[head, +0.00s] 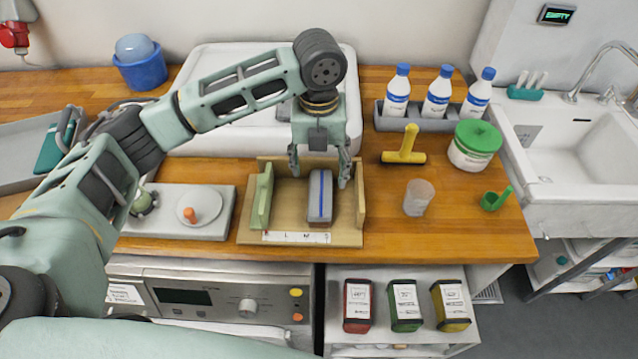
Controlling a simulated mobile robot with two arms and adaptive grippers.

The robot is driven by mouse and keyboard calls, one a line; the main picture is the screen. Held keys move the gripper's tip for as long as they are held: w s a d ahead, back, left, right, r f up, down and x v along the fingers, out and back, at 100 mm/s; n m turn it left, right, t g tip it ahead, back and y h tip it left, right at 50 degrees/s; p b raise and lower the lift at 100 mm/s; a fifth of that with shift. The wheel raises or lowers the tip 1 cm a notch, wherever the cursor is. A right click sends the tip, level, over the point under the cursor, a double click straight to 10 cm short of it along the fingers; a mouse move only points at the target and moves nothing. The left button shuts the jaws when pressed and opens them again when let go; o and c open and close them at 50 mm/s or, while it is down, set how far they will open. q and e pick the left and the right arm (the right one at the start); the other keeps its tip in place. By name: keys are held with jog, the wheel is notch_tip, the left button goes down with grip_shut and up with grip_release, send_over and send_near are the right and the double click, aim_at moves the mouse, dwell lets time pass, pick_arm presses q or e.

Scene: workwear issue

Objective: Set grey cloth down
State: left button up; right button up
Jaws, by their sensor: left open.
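The grey cloth (315,198), a folded block with a blue stripe, lies in the wooden sizing tray (250,236) on the wooden counter. The tray has a letter strip along its front edge and a green upright piece (262,196) on its left side. My left gripper (319,178) points down over the back of the tray. Its fingers are apart, one to the left and one to the right of the cloth's far end, and nothing is seen held between them. Whether a finger touches the cloth cannot be told. My right gripper is not in view.
Right of the tray stand a translucent cup (418,198), a yellow T-shaped tool (404,146), a white tub with green lid (474,147) and several bottles in a grey rack (416,121). A grey board (212,222) lies left. Bare counter shows at right.

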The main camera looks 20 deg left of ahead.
pick_arm(q)
notch_tip(320, 180, up, 5)
jog(key=shift+f+b, duration=0.15)
jog(key=shift+b, duration=0.2)
